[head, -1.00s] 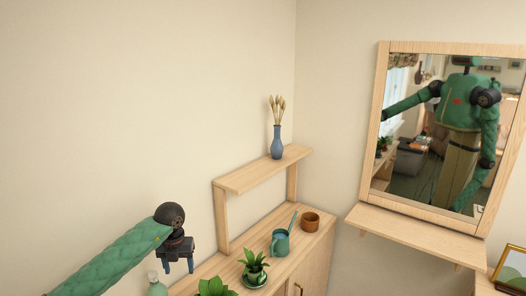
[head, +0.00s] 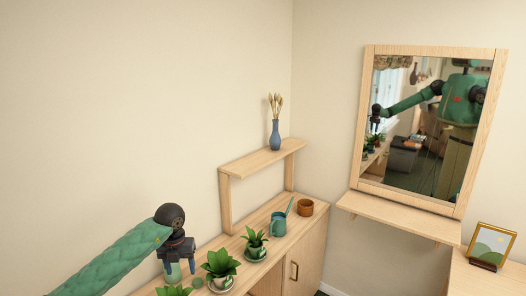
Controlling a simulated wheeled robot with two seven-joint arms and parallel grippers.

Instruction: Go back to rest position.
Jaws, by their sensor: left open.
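My left gripper (head: 178,268) is at the lower left of the head view, at the end of my green padded arm. It points down with its fingers apart, over the left part of the wooden cabinet (head: 262,217). My right gripper is not directly in view.
Potted plants (head: 221,265), a teal watering can (head: 279,224) and a brown pot (head: 305,207) stand on the cabinet. A raised shelf (head: 262,158) holds a blue vase (head: 275,135). A mirror (head: 363,120) reflects me. A framed picture (head: 491,243) stands at right.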

